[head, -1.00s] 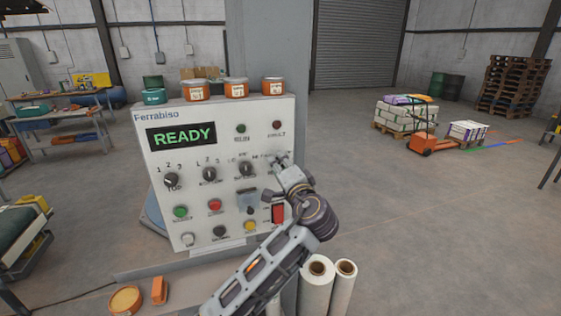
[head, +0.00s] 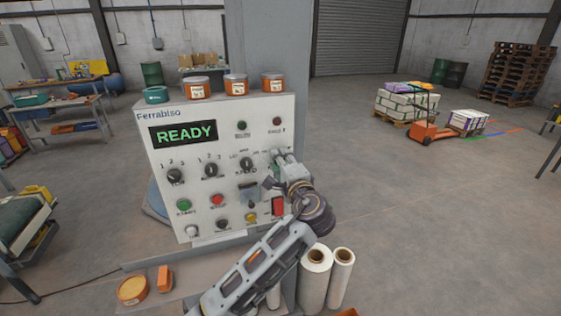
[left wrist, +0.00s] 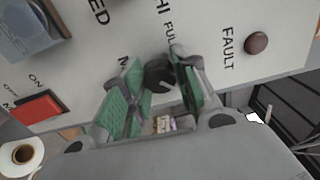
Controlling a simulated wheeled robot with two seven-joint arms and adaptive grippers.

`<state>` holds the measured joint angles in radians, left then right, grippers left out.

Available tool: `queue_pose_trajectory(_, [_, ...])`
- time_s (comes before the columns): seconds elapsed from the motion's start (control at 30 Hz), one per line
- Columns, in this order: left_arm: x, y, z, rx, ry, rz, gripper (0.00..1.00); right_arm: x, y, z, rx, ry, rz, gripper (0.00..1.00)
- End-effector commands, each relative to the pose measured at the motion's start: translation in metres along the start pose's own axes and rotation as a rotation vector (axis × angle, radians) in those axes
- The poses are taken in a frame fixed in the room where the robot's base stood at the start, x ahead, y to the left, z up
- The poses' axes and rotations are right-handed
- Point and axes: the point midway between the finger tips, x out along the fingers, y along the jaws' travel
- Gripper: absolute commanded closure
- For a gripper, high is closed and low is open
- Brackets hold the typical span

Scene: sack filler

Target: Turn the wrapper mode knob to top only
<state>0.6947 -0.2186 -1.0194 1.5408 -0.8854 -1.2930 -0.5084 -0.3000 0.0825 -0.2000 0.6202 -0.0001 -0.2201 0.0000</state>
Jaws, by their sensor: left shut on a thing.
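The grey Ferrabiso control panel (head: 185,222) faces me, with a lit READY display (head: 183,133). My left gripper (head: 281,157) is at the panel's right side, below the red FAULT lamp (head: 277,121). In the head view the gripper covers this knob. My right gripper is not in view.
Three other black knobs, including the speed knob (head: 247,165), sit left of the gripper. A red switch (head: 278,206) and a clear-covered button (head: 249,193) lie below it. White film rolls (head: 316,280) stand at lower right.

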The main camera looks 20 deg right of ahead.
Motion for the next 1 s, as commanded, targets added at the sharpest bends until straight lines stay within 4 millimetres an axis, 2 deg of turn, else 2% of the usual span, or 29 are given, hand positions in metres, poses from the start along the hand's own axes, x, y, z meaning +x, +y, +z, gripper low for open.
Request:
queue_pose_trajectory(0.1, [0.000, 0.002, 0.000, 0.002, 0.001, 0.004, 0.94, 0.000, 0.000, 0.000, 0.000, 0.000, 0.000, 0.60])
queue_pose_trajectory(0.13, [0.000, 0.002, 0.000, 0.002, 0.001, 0.004, 0.68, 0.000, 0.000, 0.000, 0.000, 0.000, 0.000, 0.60])
queue_pose_trajectory(0.3, [0.000, 0.002, 0.000, 0.001, 0.000, 0.003, 0.47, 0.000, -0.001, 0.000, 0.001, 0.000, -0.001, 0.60])
queue_pose_trajectory(0.73, [-0.003, 0.001, 0.000, -0.001, 0.001, 0.001, 0.47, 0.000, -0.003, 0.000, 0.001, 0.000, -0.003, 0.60])
queue_pose_trajectory(1.0, [-0.025, 0.001, 0.000, -0.003, 0.001, 0.002, 0.47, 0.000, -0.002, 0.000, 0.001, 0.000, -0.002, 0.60])
